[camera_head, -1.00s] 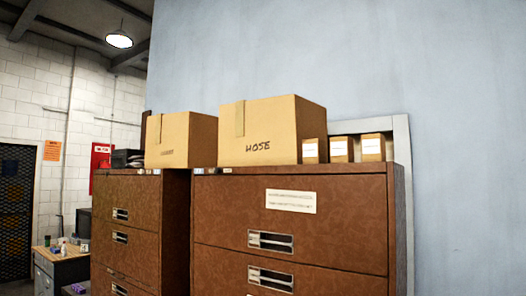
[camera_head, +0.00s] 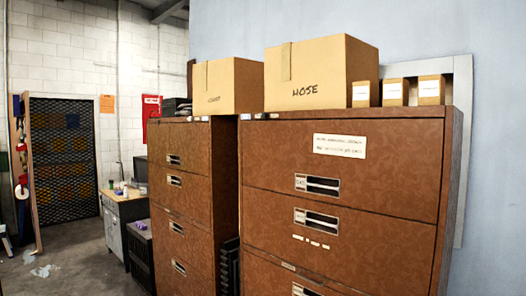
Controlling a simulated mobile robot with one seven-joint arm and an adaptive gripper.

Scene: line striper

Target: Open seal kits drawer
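Two brown filing cabinets stand side by side, the nearer one on the right (camera_head: 365,185) and a narrower-looking one on the left (camera_head: 180,200). Their visible drawers all look shut. The right cabinet's top drawer has a white label (camera_head: 340,146) with text too small to read, and a recessed handle (camera_head: 317,185). Its second drawer has a handle (camera_head: 316,219) and small pale marks below it. A third handle (camera_head: 305,290) is cut by the bottom edge. I cannot tell which drawer is the seal kits one. My gripper is not in view.
A box marked HOSE (camera_head: 318,75), another carton (camera_head: 228,86) and small boxes (camera_head: 395,92) sit on the cabinets. A desk (camera_head: 125,215) stands back left. The floor (camera_head: 70,265) at left looks mostly open, with some litter.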

